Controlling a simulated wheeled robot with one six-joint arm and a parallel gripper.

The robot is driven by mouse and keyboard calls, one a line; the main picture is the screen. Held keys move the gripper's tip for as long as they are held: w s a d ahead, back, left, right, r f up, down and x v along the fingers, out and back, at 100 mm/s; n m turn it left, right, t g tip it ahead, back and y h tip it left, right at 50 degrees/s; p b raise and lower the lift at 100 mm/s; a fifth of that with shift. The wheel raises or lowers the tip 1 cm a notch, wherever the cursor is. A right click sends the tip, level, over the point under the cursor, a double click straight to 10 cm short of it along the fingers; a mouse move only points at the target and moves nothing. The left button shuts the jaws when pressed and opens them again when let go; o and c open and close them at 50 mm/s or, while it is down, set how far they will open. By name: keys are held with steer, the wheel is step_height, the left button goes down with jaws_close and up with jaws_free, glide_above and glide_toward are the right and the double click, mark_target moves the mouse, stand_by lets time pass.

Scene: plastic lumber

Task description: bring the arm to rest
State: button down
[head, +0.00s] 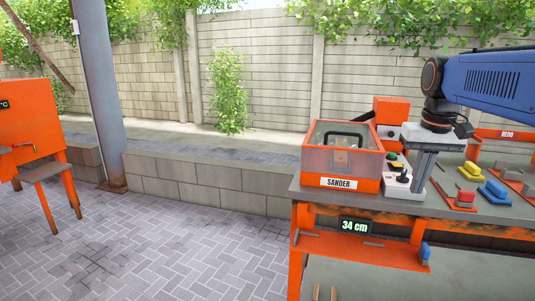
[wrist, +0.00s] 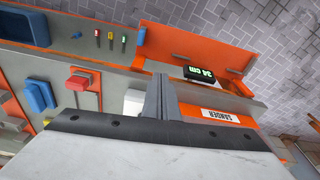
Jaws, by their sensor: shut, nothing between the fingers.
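My gripper (head: 419,190) hangs from the blue arm above the workbench (head: 440,204), its grey fingers pointing down. The fingers are together and hold nothing; they also show closed in the wrist view (wrist: 160,80). In the head view the fingers stand just right of a white control box (head: 397,176) with coloured buttons, partly covering the bench behind them. Whether the fingertips touch the bench cannot be told.
An orange box labelled SANDER (head: 341,183) stands left of the gripper. Red (head: 465,198), yellow (head: 471,170) and blue (head: 493,192) pieces lie to the right. A "34 cm" display (head: 354,226) is at the bench front. Paved floor (head: 190,245) on the left is open.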

steer(key=s+a+f+n+t, duration=0.1)
steer(key=s+a+f, duration=0.3)
steer(key=s+f, duration=0.5)
steer(key=s+a+f+n+t, duration=0.1)
steer(key=s+a+f, duration=0.3)
steer(key=s+f, duration=0.6)
steer(key=shift+s+f+t, duration=0.2)
steer(key=shift+s+t, duration=0.15)
steer(key=shift+t, duration=0.25)
